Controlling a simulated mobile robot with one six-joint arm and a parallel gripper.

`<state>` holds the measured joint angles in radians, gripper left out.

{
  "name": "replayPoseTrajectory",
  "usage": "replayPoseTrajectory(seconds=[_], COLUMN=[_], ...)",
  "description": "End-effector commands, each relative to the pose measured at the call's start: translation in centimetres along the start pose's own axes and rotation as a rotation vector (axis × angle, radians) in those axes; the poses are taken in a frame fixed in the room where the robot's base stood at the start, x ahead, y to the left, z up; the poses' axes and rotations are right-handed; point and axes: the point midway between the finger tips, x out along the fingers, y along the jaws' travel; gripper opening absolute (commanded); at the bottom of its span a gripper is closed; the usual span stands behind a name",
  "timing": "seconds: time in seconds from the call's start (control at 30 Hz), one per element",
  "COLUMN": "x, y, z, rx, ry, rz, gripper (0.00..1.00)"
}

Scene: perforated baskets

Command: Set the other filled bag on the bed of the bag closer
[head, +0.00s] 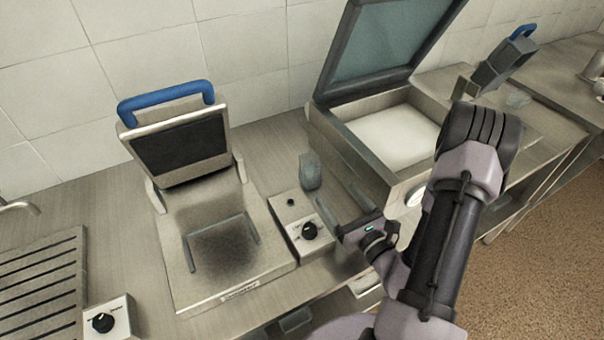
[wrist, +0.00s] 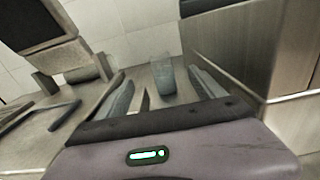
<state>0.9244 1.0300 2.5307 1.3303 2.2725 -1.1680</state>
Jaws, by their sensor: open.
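A small grey-blue filled bag (head: 310,171) stands upright on the counter behind a dial box, left of the large open-lidded machine. It also shows in the wrist view (wrist: 163,80), framed between my fingers. My gripper (head: 336,192) is open and empty, its fingers pointing toward this bag, with the bag just beyond the fingertips. A second grey-blue bag-like lump (head: 517,98) lies at the back right. Beside it is a small device with a raised dark arm and blue handle (head: 497,66), perhaps the bag closer; its bed is partly hidden by my arm.
A press with a blue handle (head: 166,101) stands open at left. A dial box (head: 301,228) sits right of it, close to my gripper. The open-lidded machine (head: 338,140) rises close on the right. A slatted rack (head: 42,285) is far left.

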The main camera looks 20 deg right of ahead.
Motion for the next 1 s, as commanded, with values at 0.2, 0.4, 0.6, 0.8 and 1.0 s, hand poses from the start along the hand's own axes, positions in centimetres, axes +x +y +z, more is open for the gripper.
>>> replayPoseTrajectory(seconds=[0.2, 0.4, 0.6, 0.8, 1.0], x=[6.6, 10.0, 13.2, 15.6, 15.6], y=[0.4, 0.4, 0.1, 0.1, 0.1], z=[0.3, 0.3, 0.7, 0.8, 0.8], rx=[-0.006, -0.002, -0.005, -0.001, -0.001], ry=[-0.007, -0.006, -0.008, -0.005, -0.004], rz=[0.014, 0.012, 0.013, 0.011, 0.011], gripper=[0.78, 0.78, 0.78, 0.78, 0.74])
